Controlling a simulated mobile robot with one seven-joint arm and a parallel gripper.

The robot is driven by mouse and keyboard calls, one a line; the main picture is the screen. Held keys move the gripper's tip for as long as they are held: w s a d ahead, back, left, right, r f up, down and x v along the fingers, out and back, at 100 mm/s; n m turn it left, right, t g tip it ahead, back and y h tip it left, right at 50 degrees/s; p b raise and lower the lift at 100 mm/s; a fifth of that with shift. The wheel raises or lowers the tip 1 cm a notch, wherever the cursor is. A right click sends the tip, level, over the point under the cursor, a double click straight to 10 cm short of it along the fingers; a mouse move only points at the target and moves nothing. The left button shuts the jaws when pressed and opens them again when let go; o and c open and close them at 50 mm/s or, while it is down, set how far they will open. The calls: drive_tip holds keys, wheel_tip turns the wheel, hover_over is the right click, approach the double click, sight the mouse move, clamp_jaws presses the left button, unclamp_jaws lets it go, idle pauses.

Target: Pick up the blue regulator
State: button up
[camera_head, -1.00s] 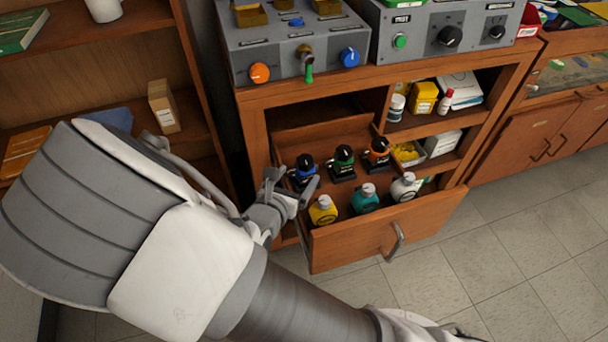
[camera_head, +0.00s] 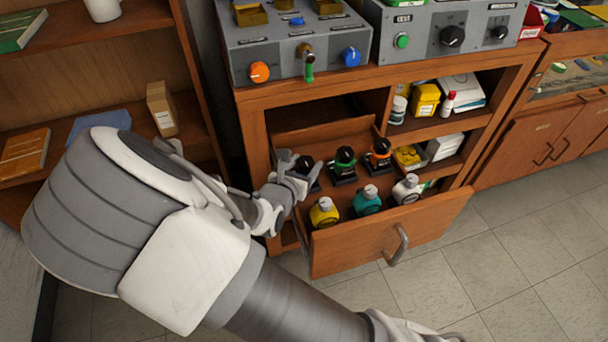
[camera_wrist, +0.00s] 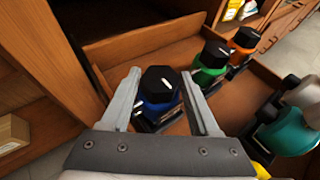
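The blue regulator has a black knob on top and stands upright at the left of the back row in the open drawer (camera_head: 430,228). In the wrist view the blue regulator (camera_wrist: 160,92) sits between the two fingers of my gripper (camera_wrist: 161,76). My gripper is open, with one finger on each side of it; I cannot tell if either finger touches it. In the head view the fingers of my gripper (camera_head: 298,178) partly hide the blue regulator (camera_head: 305,163).
A green regulator (camera_head: 343,164) and an orange regulator (camera_head: 379,154) stand to its right. Yellow (camera_head: 323,213), teal (camera_head: 367,201) and white (camera_head: 406,190) bottles form the front row. The drawer walls and the cabinet's left side (camera_wrist: 38,70) are close to my gripper.

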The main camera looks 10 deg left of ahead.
clamp_jaws()
drive_tip(key=shift+s+f, duration=0.15)
idle(0.9)
